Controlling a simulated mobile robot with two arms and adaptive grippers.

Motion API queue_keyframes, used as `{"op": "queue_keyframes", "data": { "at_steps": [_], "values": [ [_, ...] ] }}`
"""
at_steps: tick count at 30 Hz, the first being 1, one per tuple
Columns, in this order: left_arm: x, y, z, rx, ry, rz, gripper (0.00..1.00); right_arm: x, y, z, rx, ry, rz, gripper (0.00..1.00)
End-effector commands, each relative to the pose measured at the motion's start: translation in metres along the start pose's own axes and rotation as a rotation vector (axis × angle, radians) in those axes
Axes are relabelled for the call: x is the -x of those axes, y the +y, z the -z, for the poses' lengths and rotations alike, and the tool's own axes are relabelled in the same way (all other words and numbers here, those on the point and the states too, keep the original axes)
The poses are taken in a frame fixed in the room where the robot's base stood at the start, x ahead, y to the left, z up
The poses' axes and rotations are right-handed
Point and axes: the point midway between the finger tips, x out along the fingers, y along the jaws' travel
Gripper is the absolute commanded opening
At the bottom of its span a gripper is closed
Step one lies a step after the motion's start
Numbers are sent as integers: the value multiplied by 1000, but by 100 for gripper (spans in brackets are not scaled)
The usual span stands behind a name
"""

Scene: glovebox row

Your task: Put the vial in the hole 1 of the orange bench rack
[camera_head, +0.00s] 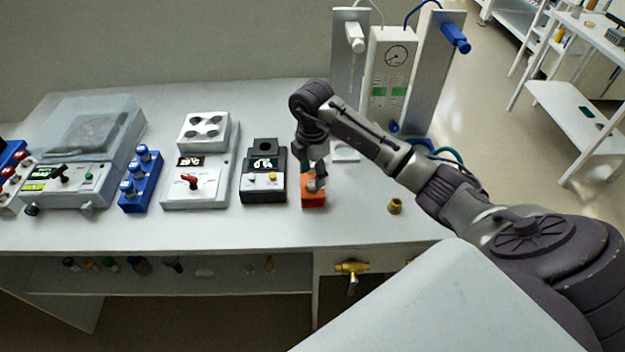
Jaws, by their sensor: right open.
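The small orange bench rack (313,200) sits near the front edge of the bench, right of the dark meter. My right gripper (316,184) points down directly over the rack and is open. Its fingers and wrist cover most of the rack's top, so I cannot make out the holes or their numbers. I cannot clearly tell a vial apart between the fingers or in the rack. My left gripper is not in view.
Left of the rack stand a dark meter (264,178), a white device with a red knob (195,188) and a blue rack (140,182) with capped bottles. A small brass piece (395,206) lies to the right. Bare bench (355,215) shows between rack and brass piece.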

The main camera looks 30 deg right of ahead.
Motion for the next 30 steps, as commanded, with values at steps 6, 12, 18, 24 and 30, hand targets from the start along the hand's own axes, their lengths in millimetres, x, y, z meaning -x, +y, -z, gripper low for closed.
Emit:
{"op": "queue_keyframes", "data": {
  "at_steps": [6,12,18,24,30],
  "values": [
    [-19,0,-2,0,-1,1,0,47,1,-1,1,-2,-7,53],
    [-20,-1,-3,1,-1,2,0,83,1,-1,-1,-3,-4,53],
    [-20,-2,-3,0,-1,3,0,93,0,0,0,-1,0,53],
    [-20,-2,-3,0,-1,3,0,93,0,0,0,0,1,53],
    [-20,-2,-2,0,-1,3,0,93,0,0,0,0,0,53]
  ]
}}
